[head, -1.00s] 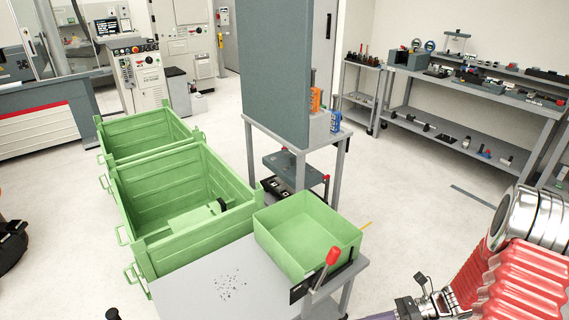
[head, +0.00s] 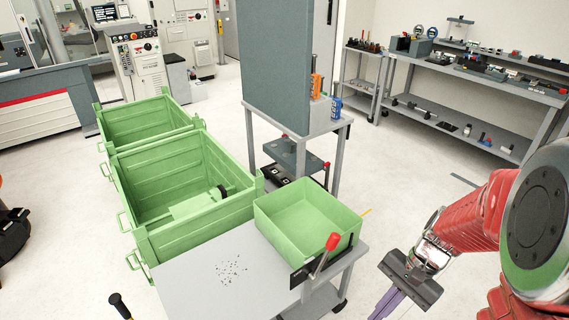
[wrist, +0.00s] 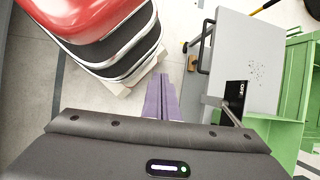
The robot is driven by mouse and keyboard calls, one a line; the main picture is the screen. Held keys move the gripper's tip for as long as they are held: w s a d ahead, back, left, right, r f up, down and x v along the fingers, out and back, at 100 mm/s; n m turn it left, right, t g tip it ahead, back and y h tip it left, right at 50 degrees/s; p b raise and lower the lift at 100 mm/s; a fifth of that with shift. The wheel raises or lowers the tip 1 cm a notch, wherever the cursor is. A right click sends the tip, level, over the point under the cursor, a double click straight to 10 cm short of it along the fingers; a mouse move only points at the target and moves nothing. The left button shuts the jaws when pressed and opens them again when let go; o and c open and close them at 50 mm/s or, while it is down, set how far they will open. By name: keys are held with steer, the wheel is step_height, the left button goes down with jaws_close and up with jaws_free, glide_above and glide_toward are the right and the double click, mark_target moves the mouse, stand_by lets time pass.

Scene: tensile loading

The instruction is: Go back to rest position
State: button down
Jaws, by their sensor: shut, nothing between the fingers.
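My gripper (head: 385,304) is at the lower right of the head view, at the end of my red arm. Its purple fingers point down and are closed together with nothing between them. In the wrist view the purple fingers (wrist: 161,98) also lie side by side, with floor beyond them. The gripper is to the right of the grey table and apart from it.
A grey table (head: 200,285) bears a green tray (head: 305,222) and a red-handled lever (head: 332,242). Large green crates (head: 180,180) stand left of it. A grey panel (head: 275,60) rises behind. Shelves (head: 450,110) stand back right. Floor between is open.

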steer(key=s+a+r+n+t+h, duration=0.1)
steer(key=a+r+n+t+h, duration=0.1)
steer(key=r, duration=0.7)
steer(key=s+a+r+n+t+h, duration=0.2)
steer(key=a+r+n+t, duration=0.2)
steer(key=r+n, duration=0.4)
step_height(320, 180, up, 2)
steer(key=shift+s+r+t+h, duration=0.15)
steer(key=shift+t+h, duration=0.25)
steer(key=shift+t, duration=0.5)
